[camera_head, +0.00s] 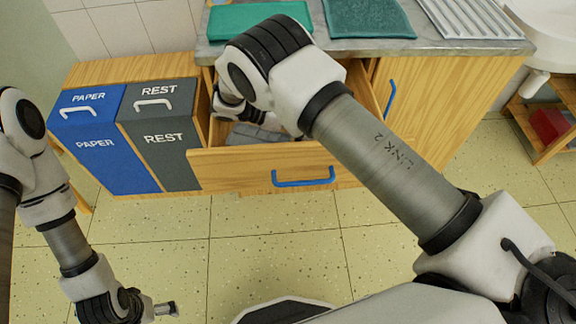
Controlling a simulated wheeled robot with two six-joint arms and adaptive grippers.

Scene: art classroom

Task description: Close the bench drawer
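The bench drawer (235,168) is wooden with a blue bar handle (303,178) on its front. It stands pulled out from the wooden bench (435,90), and its inside shows from above. My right arm crosses over the drawer front from the right, and its wrist bends down at the open drawer. My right gripper is hidden behind my own arm, so its fingers do not show. A grey thing (255,133) lies in the drawer, partly covered. My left gripper (168,308) is low at the left above the floor, away from the drawer; its finger gap is too small to read.
A blue PAPER bin (98,150) and a grey REST bin (163,150) stand left of the drawer. The grey benchtop (410,46) holds a green board (255,18), a teal tray (367,18) and a ribbed white tray (470,18). The tiled floor in front is clear.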

